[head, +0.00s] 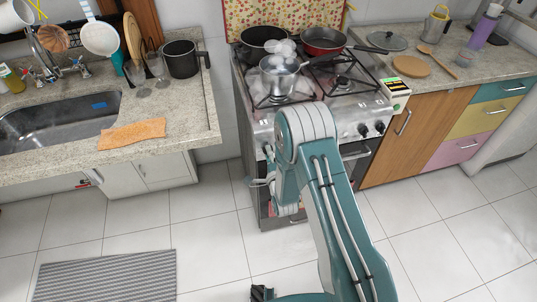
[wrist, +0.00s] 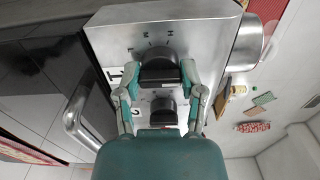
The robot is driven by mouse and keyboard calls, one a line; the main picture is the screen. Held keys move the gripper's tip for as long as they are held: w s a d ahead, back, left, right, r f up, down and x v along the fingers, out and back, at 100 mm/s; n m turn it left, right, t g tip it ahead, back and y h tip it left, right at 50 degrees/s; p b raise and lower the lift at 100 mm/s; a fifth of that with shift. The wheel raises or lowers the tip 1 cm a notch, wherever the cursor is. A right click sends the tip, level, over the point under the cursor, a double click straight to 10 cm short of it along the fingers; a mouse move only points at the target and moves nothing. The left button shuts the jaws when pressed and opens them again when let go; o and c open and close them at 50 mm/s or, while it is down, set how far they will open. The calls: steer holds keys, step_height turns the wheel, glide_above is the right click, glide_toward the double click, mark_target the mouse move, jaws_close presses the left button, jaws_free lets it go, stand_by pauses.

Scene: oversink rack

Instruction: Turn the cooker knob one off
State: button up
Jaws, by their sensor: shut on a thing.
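The cooker (head: 347,122) stands against the back wall in the head view. Two of its black knobs (head: 362,130) show on the front panel to the right of my arm. A mark that looks like a 1 is printed beside this knob. A second black knob (wrist: 163,110) sits nearer my palm, between the fingers, with a partly hidden mark beside it.
A steaming pot (head: 278,78), a dark pot (head: 262,38) and a red pan (head: 322,40) stand on the burners. A metal handle bar (wrist: 80,115) runs beside the panel. A small box (head: 397,92) sits at the counter edge. Tiled floor is open right of my arm.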

steer(key=shift+s+f, duration=0.2)
steer(key=shift+f, duration=0.15)
steer(key=o, duration=1.1)
steer(key=shift+c, duration=0.2)
steer(key=shift+o, duration=0.5)
steer(key=shift+w+r, duration=0.1)
steer(key=shift+r, duration=0.1)
steer(key=v, duration=1.2)
